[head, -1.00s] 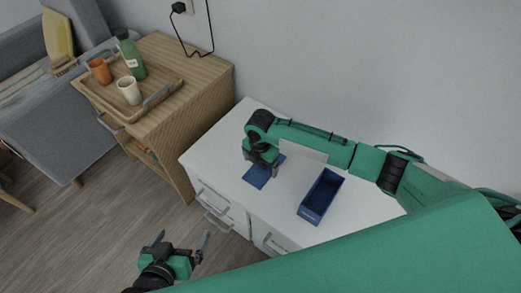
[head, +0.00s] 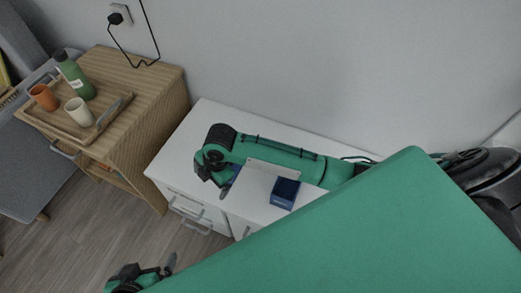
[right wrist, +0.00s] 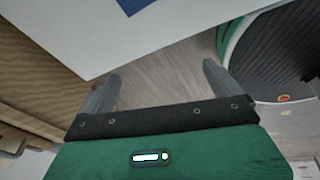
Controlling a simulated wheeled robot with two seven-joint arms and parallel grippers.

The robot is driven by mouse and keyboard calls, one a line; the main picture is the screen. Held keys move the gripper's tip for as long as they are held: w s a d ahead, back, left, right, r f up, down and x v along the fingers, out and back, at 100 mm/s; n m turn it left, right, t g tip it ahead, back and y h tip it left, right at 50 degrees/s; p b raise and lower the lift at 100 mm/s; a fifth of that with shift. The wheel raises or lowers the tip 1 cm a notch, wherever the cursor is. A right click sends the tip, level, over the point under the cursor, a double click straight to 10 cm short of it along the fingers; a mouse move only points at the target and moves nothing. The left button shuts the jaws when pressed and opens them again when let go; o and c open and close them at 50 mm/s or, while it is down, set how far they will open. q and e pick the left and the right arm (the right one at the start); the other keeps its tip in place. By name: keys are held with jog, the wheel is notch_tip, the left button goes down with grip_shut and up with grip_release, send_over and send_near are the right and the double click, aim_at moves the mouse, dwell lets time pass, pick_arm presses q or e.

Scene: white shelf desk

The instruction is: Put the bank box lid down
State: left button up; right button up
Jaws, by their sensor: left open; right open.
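The bank box lid is a flat blue piece (head: 237,170) on the white desk, mostly hidden behind my right arm and gripper in the head view. A blue patch (right wrist: 133,4), likely the lid, shows at the top of the right wrist view, flat on white and apart from the fingers. My right gripper (head: 222,186) is open beside the lid near the desk's front edge; its spread fingers are empty in the right wrist view (right wrist: 158,85). My left gripper (head: 150,270) is open and low, in front of the desk.
The white desk (head: 185,150) has drawers with handles (head: 190,212) on its front. A wooden cabinet (head: 140,120) to the left carries a tray (head: 60,121) with a green bottle (head: 75,77), an orange cup (head: 43,97) and a cream cup (head: 79,111). The desk's left end is clear.

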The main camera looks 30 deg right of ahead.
jog(key=s+a+r+m+t+y, duration=0.1)
jog(key=s+a+m+t+y, duration=0.15)
jog(key=s+m, duration=0.55)
jog(key=s+d+r+m+t+h, duration=0.2)
jog(key=s+d+r+m+t, duration=0.1)
jog(key=s+d+m, duration=0.5)
jog(key=d+m+t, duration=0.1)
jog(key=d+m, duration=0.2)
jog(key=shift+s+d+r+h, duration=0.15)
jog(key=shift+s+d+h, duration=0.1)
jog(key=shift+h, duration=0.1)
